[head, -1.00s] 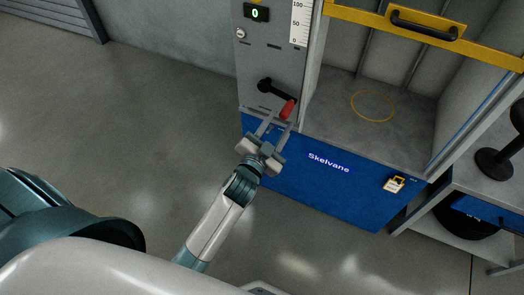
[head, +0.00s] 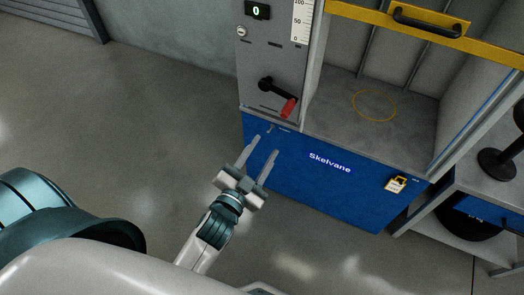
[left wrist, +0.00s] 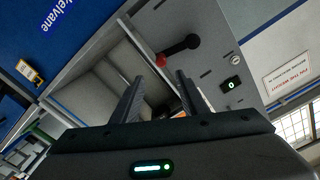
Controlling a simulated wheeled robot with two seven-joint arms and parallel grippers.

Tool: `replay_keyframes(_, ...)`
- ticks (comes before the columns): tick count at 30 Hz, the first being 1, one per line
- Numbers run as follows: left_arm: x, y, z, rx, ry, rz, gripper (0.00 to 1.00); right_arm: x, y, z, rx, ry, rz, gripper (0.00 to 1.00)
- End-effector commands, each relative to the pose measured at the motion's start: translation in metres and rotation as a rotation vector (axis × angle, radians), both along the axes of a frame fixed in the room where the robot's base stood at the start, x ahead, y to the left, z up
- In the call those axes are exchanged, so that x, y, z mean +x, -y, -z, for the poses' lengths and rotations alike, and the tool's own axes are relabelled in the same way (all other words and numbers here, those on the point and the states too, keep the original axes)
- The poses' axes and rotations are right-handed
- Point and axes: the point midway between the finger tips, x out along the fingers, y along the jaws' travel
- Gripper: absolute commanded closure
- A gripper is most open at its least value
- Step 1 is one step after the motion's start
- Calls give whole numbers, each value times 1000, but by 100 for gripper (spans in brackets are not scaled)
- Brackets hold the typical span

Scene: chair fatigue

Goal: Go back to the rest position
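My left gripper (head: 262,161) is open and empty in front of the blue lower panel (head: 330,185) of the machine. Its two fingers also show in the left wrist view (left wrist: 158,95), spread apart with nothing between them. A black crank lever with a red handle (head: 288,107) is on the grey control panel (head: 272,65), beyond the fingertips and apart from them. The lever's red end also shows in the left wrist view (left wrist: 161,60). My right gripper is in neither view.
The machine's open chamber (head: 400,120) has a yellow ring (head: 374,104) on its floor and a raised yellow-framed door (head: 400,20). A shelf with black weights (head: 497,163) stands at right. Floor at left is clear.

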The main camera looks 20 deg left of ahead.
Motion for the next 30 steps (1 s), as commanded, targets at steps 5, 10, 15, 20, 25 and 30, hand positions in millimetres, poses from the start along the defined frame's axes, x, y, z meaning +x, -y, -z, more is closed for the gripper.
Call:
replay_keyframes(5, 0, 0, 0, 0, 0, 0, 60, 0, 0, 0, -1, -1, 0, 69)
replay_keyframes(10, 0, 0, 0, 0, 0, 0, 60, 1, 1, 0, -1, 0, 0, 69)
replay_keyframes(15, 1, 1, 8, -6, -17, 2, 60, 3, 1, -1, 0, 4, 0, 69)
replay_keyframes(20, 2, 4, 46, -36, -100, 9, 60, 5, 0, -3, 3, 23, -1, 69)
replay_keyframes(25, -7, 11, 126, -96, -278, 15, 60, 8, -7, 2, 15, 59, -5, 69)
replay_keyframes(30, -39, 17, 227, -173, -510, 4, 60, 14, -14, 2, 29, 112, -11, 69)
